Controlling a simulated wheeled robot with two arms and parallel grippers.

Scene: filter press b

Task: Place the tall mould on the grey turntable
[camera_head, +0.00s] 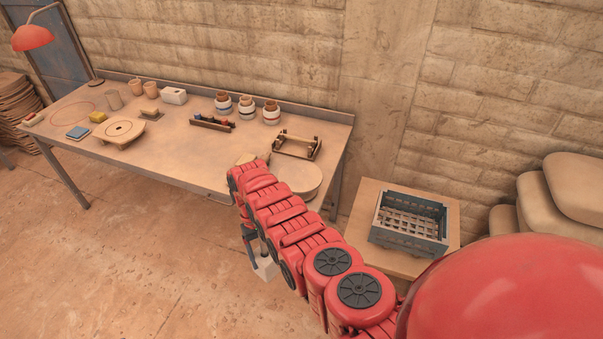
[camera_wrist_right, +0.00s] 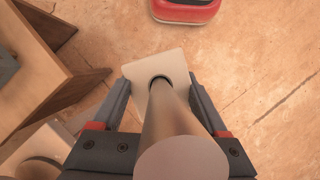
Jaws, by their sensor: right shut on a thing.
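My right gripper (camera_wrist_right: 158,100) is shut on the tall mould, a pale cylinder (camera_wrist_right: 178,130) standing out of a cream square block (camera_wrist_right: 146,72). In the head view the block (camera_head: 265,269) hangs below my right gripper (camera_head: 252,240), in front of the table and above the floor. A round pale disc (camera_head: 300,175) lies at the table's right end, partly hidden by my right arm; it may be the turntable, but its grey is not clear. Another round disc (camera_head: 121,130) on a low base stands at the table's left. My left gripper is not in view.
The long table (camera_head: 190,160) carries a wooden rack (camera_head: 296,146), several jars (camera_head: 246,106), a tool holder (camera_head: 211,124) and small blocks. A grey crate (camera_head: 408,222) sits on a wooden stand (camera_head: 365,210) to the right. Stacked sacks (camera_head: 560,200) lie beyond it. The floor in front is clear.

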